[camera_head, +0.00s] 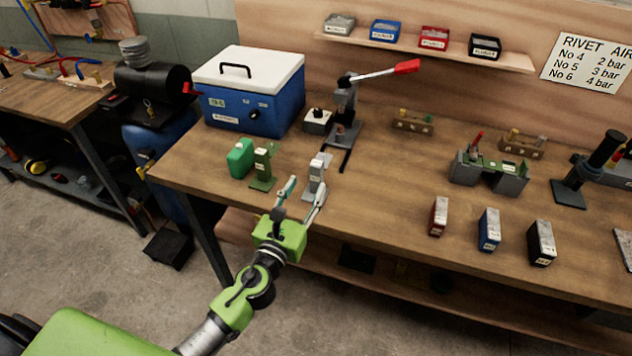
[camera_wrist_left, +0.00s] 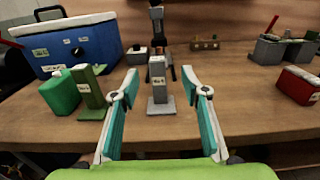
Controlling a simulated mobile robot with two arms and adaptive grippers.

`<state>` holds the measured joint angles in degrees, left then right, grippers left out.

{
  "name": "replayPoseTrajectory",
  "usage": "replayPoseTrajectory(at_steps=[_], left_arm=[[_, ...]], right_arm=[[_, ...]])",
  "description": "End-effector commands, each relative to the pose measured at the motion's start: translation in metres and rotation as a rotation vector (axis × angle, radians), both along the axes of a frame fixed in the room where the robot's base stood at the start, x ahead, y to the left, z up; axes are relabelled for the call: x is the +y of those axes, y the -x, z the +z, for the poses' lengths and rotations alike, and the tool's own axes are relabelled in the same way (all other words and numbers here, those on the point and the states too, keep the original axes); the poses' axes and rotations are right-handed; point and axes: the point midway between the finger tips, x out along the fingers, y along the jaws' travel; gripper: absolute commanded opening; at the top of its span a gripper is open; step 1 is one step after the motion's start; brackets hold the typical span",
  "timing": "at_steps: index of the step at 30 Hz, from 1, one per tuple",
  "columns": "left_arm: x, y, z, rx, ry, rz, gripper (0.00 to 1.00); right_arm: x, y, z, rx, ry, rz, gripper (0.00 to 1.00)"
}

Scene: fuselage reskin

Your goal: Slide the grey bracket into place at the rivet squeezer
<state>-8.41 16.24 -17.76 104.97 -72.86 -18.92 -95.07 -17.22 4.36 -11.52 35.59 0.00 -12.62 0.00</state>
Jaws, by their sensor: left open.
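The grey bracket (camera_head: 316,176) stands upright on the wooden bench near its front edge. In the left wrist view the grey bracket (camera_wrist_left: 158,82) is centred between and beyond my fingers. My left gripper (camera_head: 302,200) is open and empty, its fingers pointing at the bracket, which it does not grip. It also shows in the left wrist view (camera_wrist_left: 160,100). The rivet squeezer (camera_head: 345,105), with a red-tipped lever, stands behind the bracket; its dark base rails reach toward the bracket. My right gripper is not in view.
Red (camera_head: 438,216), blue (camera_head: 489,230) and black (camera_head: 541,243) boxes stand to the right. Bench between is clear.

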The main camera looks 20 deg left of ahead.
Motion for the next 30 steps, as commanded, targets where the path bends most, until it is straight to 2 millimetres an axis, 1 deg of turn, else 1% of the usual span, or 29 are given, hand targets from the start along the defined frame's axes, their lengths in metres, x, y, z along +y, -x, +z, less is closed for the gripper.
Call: replayPoseTrajectory(at_steps=[1, 3, 6, 13, 21, 25, 30], left_arm=[[0.0, -0.012, 0.003, -0.002, 0.002, 0.002, 0.42], [0.0, -0.025, 0.002, -0.001, 0.003, 0.002, 0.42], [-0.001, -0.039, 0.0, 0.0, 0.003, 0.001, 0.42], [0.0, -0.054, -0.002, 0.001, 0.004, 0.002, 0.42], [0.003, -0.092, -0.005, 0.001, 0.005, 0.002, 0.42], [0.002, -0.1, -0.006, 0.002, 0.005, 0.001, 0.42], [0.003, -0.1, -0.006, 0.003, 0.005, 0.001, 0.42]], right_arm=[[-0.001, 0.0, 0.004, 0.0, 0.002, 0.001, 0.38], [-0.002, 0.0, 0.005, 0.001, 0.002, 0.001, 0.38], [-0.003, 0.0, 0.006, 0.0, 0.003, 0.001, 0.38], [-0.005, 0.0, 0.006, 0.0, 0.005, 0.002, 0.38], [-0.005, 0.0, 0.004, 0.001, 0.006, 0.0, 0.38], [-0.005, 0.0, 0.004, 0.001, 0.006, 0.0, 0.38], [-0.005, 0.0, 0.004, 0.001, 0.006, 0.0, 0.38]])
